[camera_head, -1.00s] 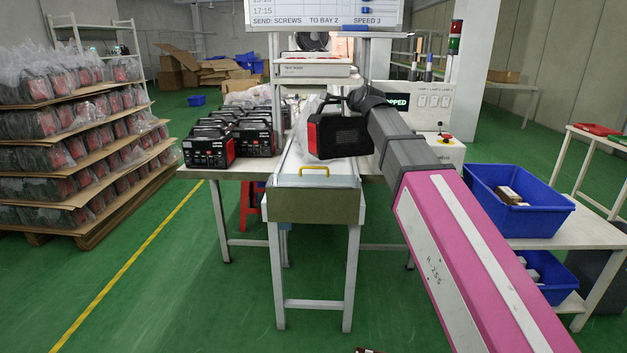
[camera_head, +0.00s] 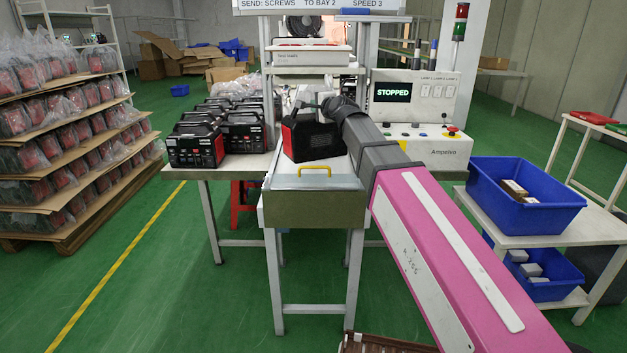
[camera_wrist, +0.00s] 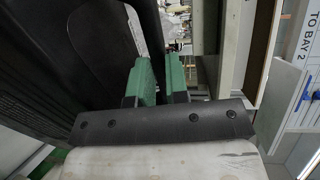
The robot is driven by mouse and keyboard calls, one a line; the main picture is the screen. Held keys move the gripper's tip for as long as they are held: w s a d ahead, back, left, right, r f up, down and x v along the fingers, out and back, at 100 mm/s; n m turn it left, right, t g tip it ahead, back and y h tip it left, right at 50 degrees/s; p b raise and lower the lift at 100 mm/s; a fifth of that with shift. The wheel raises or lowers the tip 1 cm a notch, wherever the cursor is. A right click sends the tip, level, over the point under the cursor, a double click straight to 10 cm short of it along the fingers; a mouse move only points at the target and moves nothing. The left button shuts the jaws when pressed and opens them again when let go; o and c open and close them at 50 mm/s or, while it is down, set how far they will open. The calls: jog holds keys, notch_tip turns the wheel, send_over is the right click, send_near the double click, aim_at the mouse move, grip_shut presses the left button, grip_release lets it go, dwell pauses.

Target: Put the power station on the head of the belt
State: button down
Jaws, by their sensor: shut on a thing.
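The power station (camera_head: 310,138), a black box with a red side edge, is over the near end of the white belt (camera_head: 278,172), leaning slightly in the head view. I cannot tell whether its underside touches the belt. My gripper (camera_head: 328,101) is at its top, shut on it, apparently by the handle; the arm hides part of the grip. In the wrist view the power station (camera_wrist: 40,75) fills the left side, and the green finger pads of my gripper (camera_wrist: 158,80) are close to its black handle part.
Several similar power stations (camera_head: 225,132) stand on the table left of the belt. A yellow handle (camera_head: 314,168) is at the belt's near end. A control box (camera_head: 415,110) reading STOPPED stands right. Blue bins (camera_head: 525,195) are on a side table. A loaded shelf (camera_head: 70,150) is far left.

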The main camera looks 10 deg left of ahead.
aim_at(318, 134)
jog(key=shift+s+d+t, duration=0.15)
jog(key=shift+t, duration=0.15)
jog(key=shift+d+f, duration=0.1)
jog(key=shift+f, duration=4.9)
jog(key=c, duration=1.1)
grip_release()
jog(key=shift+f, duration=0.15)
jog(key=shift+s+d, duration=0.1)
jog(key=shift+s, duration=0.1)
jog(key=v, duration=1.1)
jog(key=shift+s+d+f, duration=0.1)
jog(key=shift+s+d, duration=0.1)
jog(key=shift+d, duration=0.1)
